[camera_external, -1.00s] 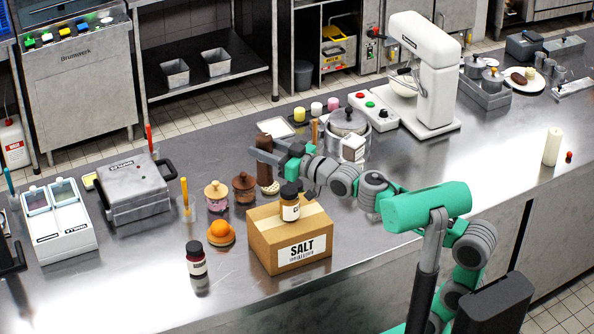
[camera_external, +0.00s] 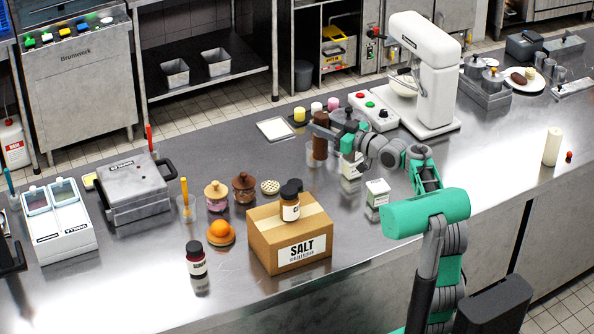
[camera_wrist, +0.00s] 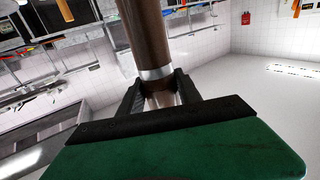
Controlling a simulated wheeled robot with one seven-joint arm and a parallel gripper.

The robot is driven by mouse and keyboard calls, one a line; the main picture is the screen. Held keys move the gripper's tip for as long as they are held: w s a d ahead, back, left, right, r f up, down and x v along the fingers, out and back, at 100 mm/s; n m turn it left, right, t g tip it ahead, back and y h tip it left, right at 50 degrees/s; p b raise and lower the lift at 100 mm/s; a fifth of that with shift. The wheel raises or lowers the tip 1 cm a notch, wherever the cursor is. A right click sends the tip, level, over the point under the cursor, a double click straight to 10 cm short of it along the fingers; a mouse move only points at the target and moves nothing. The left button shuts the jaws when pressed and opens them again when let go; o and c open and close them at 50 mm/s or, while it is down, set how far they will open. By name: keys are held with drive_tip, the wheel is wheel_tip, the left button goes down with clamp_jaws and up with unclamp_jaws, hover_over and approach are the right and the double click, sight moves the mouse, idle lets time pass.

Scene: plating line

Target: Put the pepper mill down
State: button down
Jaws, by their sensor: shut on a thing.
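The pepper mill (camera_external: 320,146) is a tall dark brown cylinder, held upright over the middle of the counter in the external view. My gripper (camera_external: 319,133) is shut on it. In the wrist view the brown mill (camera_wrist: 143,32), with a pale metal band, stands between the dark fingers of my gripper (camera_wrist: 160,92). In the external view I cannot tell whether the mill's foot touches the steel counter (camera_external: 270,150).
A cardboard salt box (camera_external: 270,245) with dark-lidded jars on top stands in front. The control panel (camera_external: 374,111) and white mixer (camera_external: 425,70) stand behind right. A pale board (camera_external: 275,129) lies behind left.

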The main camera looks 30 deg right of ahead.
sight(327, 143)
wheel_tip(327, 143, down, 6)
drive_tip(key=shift+r, duration=0.2)
drive_tip(key=w+f, duration=1.3)
drive_tip(key=w, duration=0.1)
drive_tip(key=shift+a+f+p, duration=0.3)
drive_tip(key=shift+a+f, duration=0.1)
drive_tip(key=shift+a, duration=0.05)
drive_tip(key=c, duration=0.8)
unclamp_jaws()
drive_tip(key=shift+r, duration=0.1)
